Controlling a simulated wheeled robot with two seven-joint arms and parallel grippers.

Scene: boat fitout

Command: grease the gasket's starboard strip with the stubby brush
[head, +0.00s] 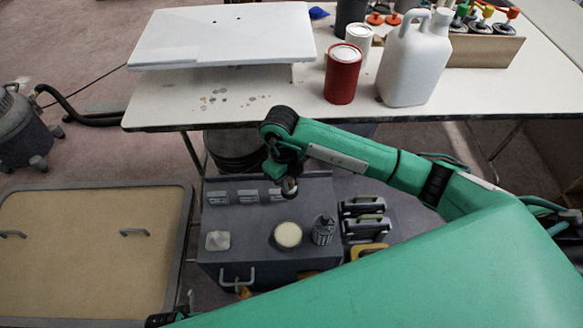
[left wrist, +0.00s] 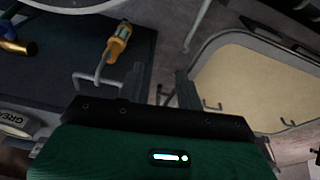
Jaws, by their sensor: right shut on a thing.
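My right gripper (head: 287,174) points down above the dark grey tool chest. It is shut on a short thing with a brownish end (head: 289,188), which looks like the stubby brush; the jaws hide most of it. A round open tin with pale contents (head: 288,235) stands on the chest below it. The tan hatch panel (head: 80,250) with its dark rim, seemingly the gasket, lies at the lower left; it also shows in the left wrist view (left wrist: 245,85). My left gripper (left wrist: 160,88) appears open and empty, its fingers apart near the chest's edge.
The tool chest (head: 213,268) carries a dark slotted canister (head: 323,229) and a pale block (head: 217,240). An orange-handled tool (left wrist: 118,43) is by the chest's handle. The white bench behind holds a red can (head: 343,78) and white jug (head: 414,62).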

